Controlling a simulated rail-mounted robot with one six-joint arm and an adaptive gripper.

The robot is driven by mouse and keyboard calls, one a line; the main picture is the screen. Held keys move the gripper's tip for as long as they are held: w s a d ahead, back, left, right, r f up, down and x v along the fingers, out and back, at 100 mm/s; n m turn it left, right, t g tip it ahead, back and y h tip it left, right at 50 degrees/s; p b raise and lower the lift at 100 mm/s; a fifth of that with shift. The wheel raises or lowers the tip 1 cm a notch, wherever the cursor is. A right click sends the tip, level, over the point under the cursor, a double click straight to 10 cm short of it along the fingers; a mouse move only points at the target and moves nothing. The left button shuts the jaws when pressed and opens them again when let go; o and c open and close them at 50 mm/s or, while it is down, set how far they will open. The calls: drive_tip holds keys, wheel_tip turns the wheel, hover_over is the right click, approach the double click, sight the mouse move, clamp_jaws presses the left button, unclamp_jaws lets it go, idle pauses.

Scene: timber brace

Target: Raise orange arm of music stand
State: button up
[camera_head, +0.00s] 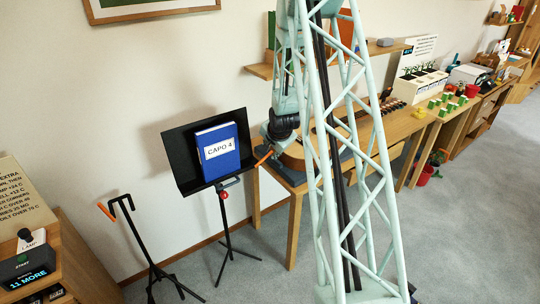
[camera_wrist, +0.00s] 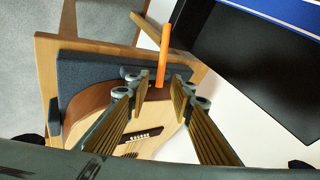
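The black music stand (camera_head: 183,175) stands by the wall in the head view, with a blue book labelled "CAPO 4" (camera_head: 219,152) on its desk. A thin orange arm (camera_head: 263,157) shows beside the desk's right edge, below my gripper (camera_head: 272,142). In the wrist view the orange arm (camera_wrist: 164,50) stands upright in the picture, in line with the gap between the fingertips of my gripper (camera_wrist: 160,87). The fingers are apart, with gaps visible on both sides of the arm. I cannot tell how far it lies beyond the fingertips. The desk's black panel (camera_wrist: 245,70) is at the right.
A guitar (camera_wrist: 145,140) lies on a dark grey pad (camera_wrist: 85,75) on the wooden table beneath my gripper. A black stand with an orange tip (camera_head: 107,211) is at the left, near a wooden cabinet (camera_head: 75,265). Grey floor is clear in front.

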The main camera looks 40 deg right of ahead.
sight(270, 153)
drive_tip(key=shift+x, duration=2.25)
drive_tip(key=shift+c, duration=0.7)
clamp_jaws()
